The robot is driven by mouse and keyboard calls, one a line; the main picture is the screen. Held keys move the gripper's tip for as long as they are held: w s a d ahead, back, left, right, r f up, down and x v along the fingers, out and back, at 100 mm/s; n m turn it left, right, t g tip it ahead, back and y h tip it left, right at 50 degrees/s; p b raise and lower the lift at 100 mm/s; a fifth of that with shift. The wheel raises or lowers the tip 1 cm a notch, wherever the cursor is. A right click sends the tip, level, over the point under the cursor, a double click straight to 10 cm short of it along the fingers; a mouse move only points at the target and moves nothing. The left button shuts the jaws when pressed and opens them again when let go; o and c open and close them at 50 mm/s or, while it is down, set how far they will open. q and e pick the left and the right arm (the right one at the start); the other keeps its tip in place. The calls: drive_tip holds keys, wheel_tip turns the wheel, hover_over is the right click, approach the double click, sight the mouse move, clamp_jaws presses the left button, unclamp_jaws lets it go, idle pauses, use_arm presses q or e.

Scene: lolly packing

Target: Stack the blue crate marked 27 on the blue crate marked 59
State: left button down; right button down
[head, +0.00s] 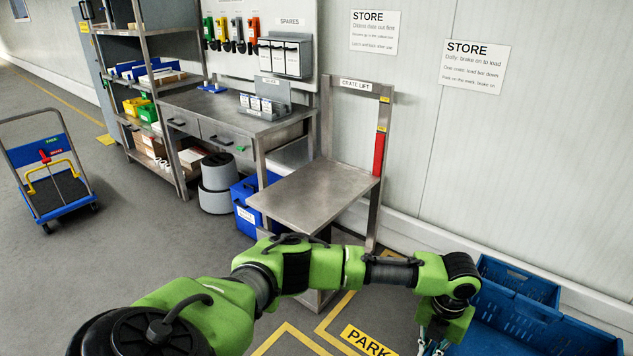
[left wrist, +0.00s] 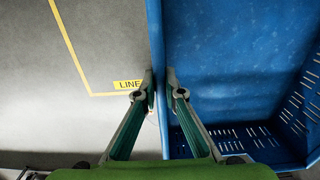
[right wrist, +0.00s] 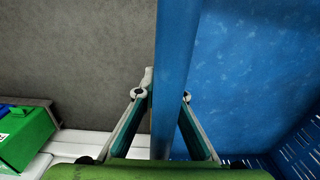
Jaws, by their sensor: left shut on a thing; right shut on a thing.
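In the left wrist view my left gripper (left wrist: 161,94) is shut on the wall of a blue crate (left wrist: 240,60), one finger on each side. In the right wrist view my right gripper (right wrist: 164,95) is shut on a blue crate wall (right wrist: 250,70) in the same way. In the head view my left gripper (head: 434,342) is at the lower right, at the near left edge of blue crates (head: 515,308). My right gripper is outside the head view. No 27 or 59 is readable, so I cannot tell which crate is held. The inside shown is empty.
A steel crate lift (head: 315,192) with a bare platform stands in the middle. A blue trolley (head: 45,170) stands far left. Yellow floor lines and a wall are near the crates.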

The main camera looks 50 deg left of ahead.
use_arm(q)
drive_tip(key=shift+a+r, duration=0.1)
drive_tip(key=shift+a, duration=0.05)
use_arm(e)
drive_tip(key=shift+a+r, duration=0.1)
drive_tip(key=shift+r, duration=0.05)
